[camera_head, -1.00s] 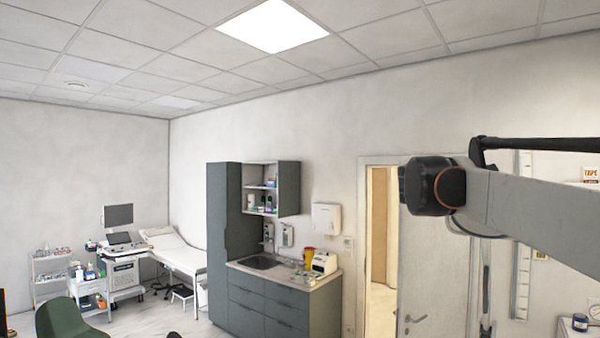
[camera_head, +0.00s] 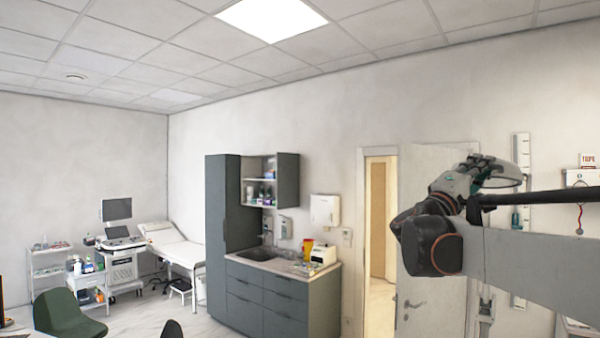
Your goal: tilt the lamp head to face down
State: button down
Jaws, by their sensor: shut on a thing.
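The lamp's thin dark arm (camera_head: 545,195) runs in from the right edge, level, just above my grey arm link. The exact contact is small and partly hidden by the head and my black wrist joint. The lamp's base is out of view.
A white door (camera_head: 440,235) stands behind my arm, beside an open doorway. A wall measuring strip (camera_head: 521,165) is at the right. A dark cabinet with a sink (camera_head: 262,255), an exam bed (camera_head: 178,250) and a green chair (camera_head: 72,315) are farther left.

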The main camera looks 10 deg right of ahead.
jog(key=shift+s+f+b, duration=0.15)
jog(key=shift+f+b, duration=0.3)
jog(key=shift+f, duration=0.8)
jog(key=c, duration=2)
grip_release()
jog(key=shift+o, duration=0.2)
jog(key=shift+a, duration=0.1)
